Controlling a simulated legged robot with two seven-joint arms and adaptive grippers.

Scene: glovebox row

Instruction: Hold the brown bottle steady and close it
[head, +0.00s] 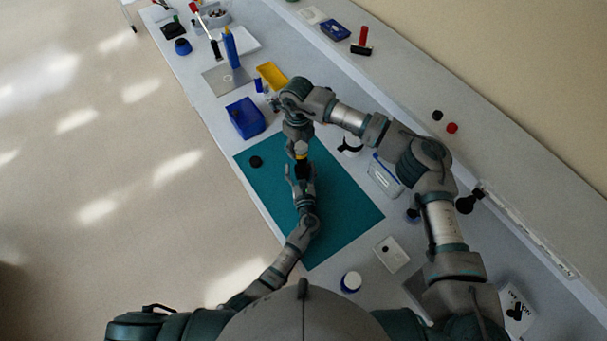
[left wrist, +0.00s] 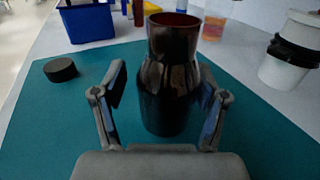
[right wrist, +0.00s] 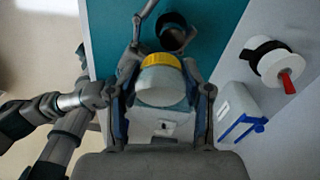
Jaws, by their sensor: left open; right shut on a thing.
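The brown bottle (left wrist: 172,85) stands upright on the teal mat with its mouth open. My left gripper (left wrist: 160,95) is open, with its fingers on either side of the bottle. The bottle also shows as a dark shape in the head view (head: 302,171), and its dark mouth shows in the right wrist view (right wrist: 173,32). A black cap (left wrist: 61,69) lies on the mat left of the bottle, also in the head view (head: 255,161). My right gripper (right wrist: 163,90) is shut on a white object with a yellow band (right wrist: 160,82), close to the bottle. I cannot tell whether they touch.
A blue bin (head: 245,117) and a yellow tray (head: 271,75) stand beyond the mat (head: 345,215). A white jar with a black band (left wrist: 293,48) and a blue-edged box (head: 384,178) stand to its right. The mat's near part is clear.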

